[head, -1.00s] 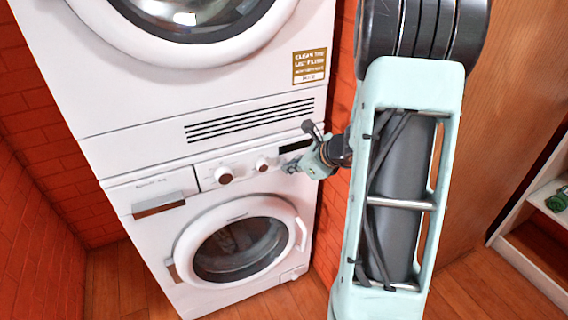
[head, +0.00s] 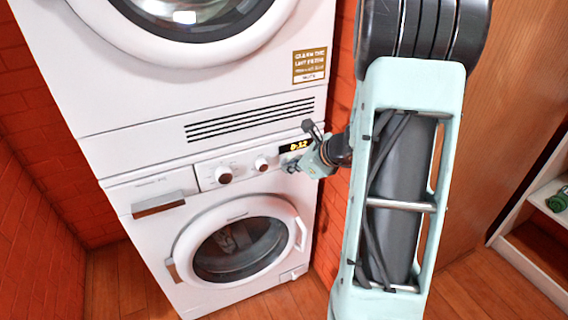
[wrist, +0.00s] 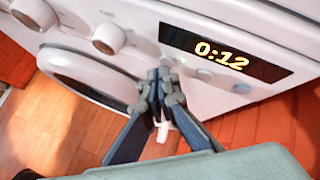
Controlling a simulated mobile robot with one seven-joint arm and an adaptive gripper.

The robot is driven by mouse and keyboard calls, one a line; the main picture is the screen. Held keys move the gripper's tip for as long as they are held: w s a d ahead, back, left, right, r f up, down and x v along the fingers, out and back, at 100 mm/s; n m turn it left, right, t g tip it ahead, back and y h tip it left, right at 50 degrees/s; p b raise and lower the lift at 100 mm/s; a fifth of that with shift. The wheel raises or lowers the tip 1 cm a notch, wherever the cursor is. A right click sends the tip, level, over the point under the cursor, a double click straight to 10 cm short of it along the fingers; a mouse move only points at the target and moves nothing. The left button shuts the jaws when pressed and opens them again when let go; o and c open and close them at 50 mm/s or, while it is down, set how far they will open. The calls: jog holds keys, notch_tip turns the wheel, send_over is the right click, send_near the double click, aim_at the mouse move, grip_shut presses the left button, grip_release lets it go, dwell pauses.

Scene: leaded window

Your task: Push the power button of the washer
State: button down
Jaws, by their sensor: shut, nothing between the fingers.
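The white washer (head: 152,253) stands under a second white machine, its round door closed. My gripper (head: 290,167) is at the right part of the control panel. In the wrist view my gripper (wrist: 160,80) is shut and empty, its fingertips at the panel just below the left end of the display. A small round button (wrist: 204,75) and another round button (wrist: 241,88) show below the display. The fingers may hide another button; I cannot tell whether they touch the panel.
Two round knobs, one in the middle of the panel (head: 223,175) and one nearer my gripper (head: 262,163), stick out left of the display. A red brick wall (head: 45,165) is close behind.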

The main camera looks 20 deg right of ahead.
jog(key=shift+s, duration=0.3)
jog(key=s+b, duration=0.1)
jog(key=s, duration=0.5)
dwell(0.3)
